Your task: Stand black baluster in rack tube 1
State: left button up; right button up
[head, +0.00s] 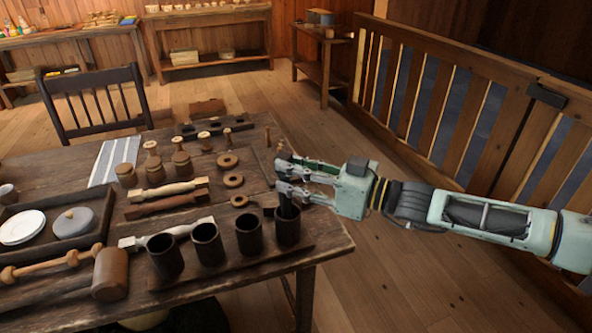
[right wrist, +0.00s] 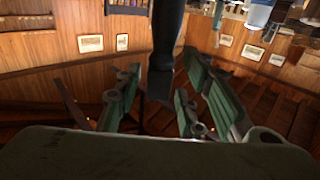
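The black baluster (head: 288,207) is upright at the mouth of the rightmost rack tube (head: 288,232); its lower part is hidden inside the dark tube. My right gripper (head: 281,173) is just above this tube, its two fingers spread around the baluster's upper part. In the right wrist view the dark baluster (right wrist: 165,50) runs between the fingers, its square end near the palm, with a narrow gap showing at the left finger. Three more dark tubes, the left one (head: 165,257), the middle one (head: 208,243) and another (head: 249,233), look empty. My left gripper is out of view.
A pale baluster (head: 165,234) lies behind the tubes, with other turned pieces (head: 168,190) farther back. A mallet (head: 110,273) and a tray (head: 97,228) with plates are at left. The table's right edge is close to my gripper; a wooden railing (head: 440,100) stands beyond.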

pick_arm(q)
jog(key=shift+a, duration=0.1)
pick_arm(e)
jog(key=shift+o, duration=0.4)
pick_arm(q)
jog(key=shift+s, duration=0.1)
pick_arm(e)
jog(key=v, duration=0.8)
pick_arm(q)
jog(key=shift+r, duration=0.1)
